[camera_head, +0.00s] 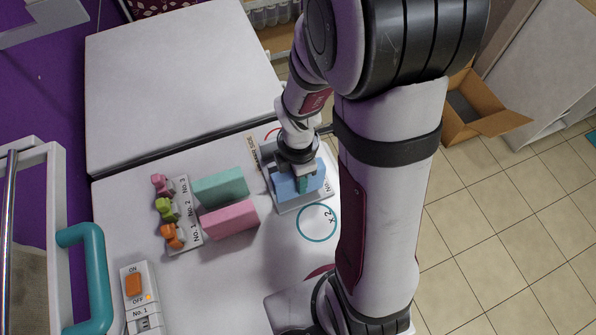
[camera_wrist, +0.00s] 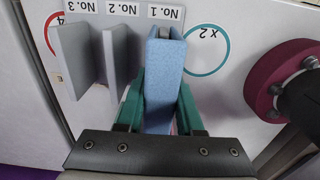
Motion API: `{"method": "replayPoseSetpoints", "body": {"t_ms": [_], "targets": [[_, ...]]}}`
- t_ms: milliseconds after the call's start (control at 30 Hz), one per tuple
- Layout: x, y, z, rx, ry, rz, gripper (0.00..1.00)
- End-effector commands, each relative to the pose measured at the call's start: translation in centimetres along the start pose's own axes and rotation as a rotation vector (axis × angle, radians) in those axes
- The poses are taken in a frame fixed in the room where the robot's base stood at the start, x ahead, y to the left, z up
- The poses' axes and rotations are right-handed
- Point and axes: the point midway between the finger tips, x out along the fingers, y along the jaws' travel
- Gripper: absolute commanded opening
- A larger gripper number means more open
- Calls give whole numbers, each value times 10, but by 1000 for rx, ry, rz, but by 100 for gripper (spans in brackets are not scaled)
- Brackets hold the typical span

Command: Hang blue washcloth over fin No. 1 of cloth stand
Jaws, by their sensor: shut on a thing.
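The blue washcloth (camera_wrist: 163,85) is between the two teal fingers of my gripper (camera_wrist: 160,105), which is shut on it. In the wrist view the cloth lines up with the No. 1 label of the cloth stand (camera_wrist: 121,10). A small grey fin end shows at the cloth's far end, so the cloth appears to sit around fin No. 1. The grey fins No. 2 (camera_wrist: 118,55) and No. 3 (camera_wrist: 80,55) beside it are bare. In the head view my gripper (camera_head: 303,185) partly covers the blue cloth (camera_head: 284,187) at the stand (camera_head: 303,204).
A switch box (camera_head: 140,297) is at front left. A maroon round part (camera_wrist: 282,80) is right in the wrist view.

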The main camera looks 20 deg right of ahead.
Motion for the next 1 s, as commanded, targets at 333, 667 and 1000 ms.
{"method": "replayPoseSetpoints", "body": {"t_ms": [333,667,1000], "targets": [[9,0,0,0,0,0,0],[17,0,0,0,0,0,0],[22,0,0,0,0,1,48]]}}
